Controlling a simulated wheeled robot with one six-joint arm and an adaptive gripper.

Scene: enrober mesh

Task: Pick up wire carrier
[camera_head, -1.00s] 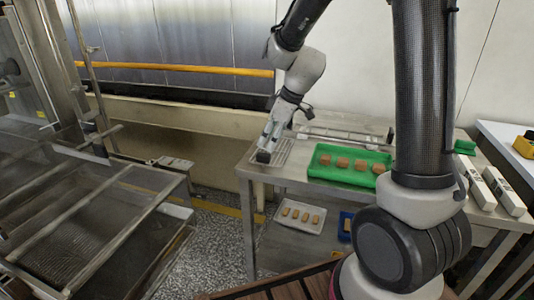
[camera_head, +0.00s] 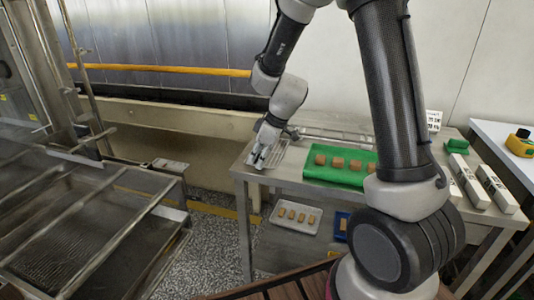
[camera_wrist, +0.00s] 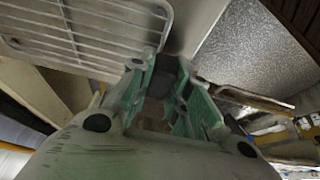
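A wire carrier (camera_head: 280,150), a flat pale grid, lies on the left end of the steel table (camera_head: 262,178). My gripper (camera_head: 257,163) is at the table's front left, low by the carrier's near left edge, and hides part of it. In the wrist view the carrier's bars and rounded rim (camera_wrist: 85,30) fill the upper left, and the rim ends close to the fingertips (camera_wrist: 162,65). The green-padded fingers stand apart with a gap between them. I see no bar clearly clamped, and contact with the rim cannot be told.
White boxes (camera_head: 497,186) lie at the table's right. A white tray (camera_head: 292,229) is on the lower shelf. Mesh machinery (camera_head: 75,215) stands at left.

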